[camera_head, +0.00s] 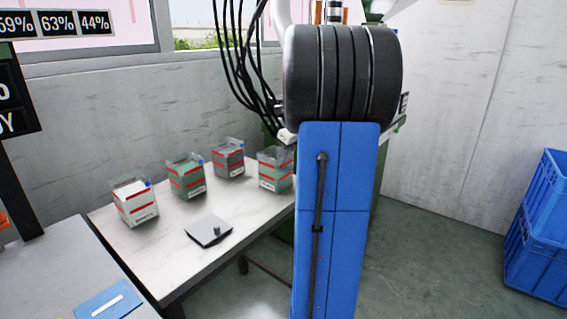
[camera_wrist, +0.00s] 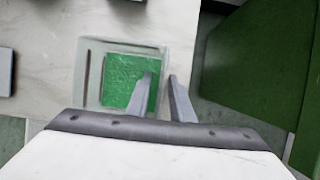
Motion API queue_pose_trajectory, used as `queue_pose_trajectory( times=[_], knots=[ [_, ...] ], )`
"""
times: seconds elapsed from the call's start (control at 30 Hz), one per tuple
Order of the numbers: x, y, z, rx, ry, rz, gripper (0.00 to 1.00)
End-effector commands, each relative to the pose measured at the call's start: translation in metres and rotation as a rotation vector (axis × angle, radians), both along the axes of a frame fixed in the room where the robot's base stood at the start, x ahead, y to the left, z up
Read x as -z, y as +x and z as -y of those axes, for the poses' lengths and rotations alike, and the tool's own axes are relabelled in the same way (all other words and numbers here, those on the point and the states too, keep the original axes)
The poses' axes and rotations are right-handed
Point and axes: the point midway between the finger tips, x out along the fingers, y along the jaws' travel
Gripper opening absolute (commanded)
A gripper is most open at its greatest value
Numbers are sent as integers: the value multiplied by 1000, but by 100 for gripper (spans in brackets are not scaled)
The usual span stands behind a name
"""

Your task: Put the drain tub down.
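The four tubs are clear-walled, with coloured contents and red-striped labels. One with green contents (camera_head: 275,172) stands at the right end of the row, partly behind my arm in the head view. The wrist view shows a clear tub with green contents (camera_wrist: 118,82), right in front of my gripper (camera_wrist: 161,80). One finger lies over the tub's inside and the other just outside its right wall, so they straddle that wall. I cannot tell whether they press on it, or whether the tub rests on the table or hangs slightly above it. My gripper is hidden in the head view.
The pale table (camera_head: 180,245) also bears a white tub (camera_head: 134,202), another green tub (camera_head: 185,177), a grey tub (camera_head: 228,158) and a flat grey plate with a knob (camera_head: 209,231). Black cables hang behind. Blue crates (camera_head: 540,235) stand at far right. A green surface (camera_wrist: 250,60) lies beyond the table edge.

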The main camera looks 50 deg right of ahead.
Motion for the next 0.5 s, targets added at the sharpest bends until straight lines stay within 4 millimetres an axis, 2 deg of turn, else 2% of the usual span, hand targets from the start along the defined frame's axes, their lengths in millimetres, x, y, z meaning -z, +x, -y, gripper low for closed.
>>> queue_pose_trajectory(
  times=[0.27, 0.5],
  knots=[
    [-8, -2, 1, 1, -2, 2, 21],
    [-45, -17, 2, 2, -3, 3, 21]
  ],
)
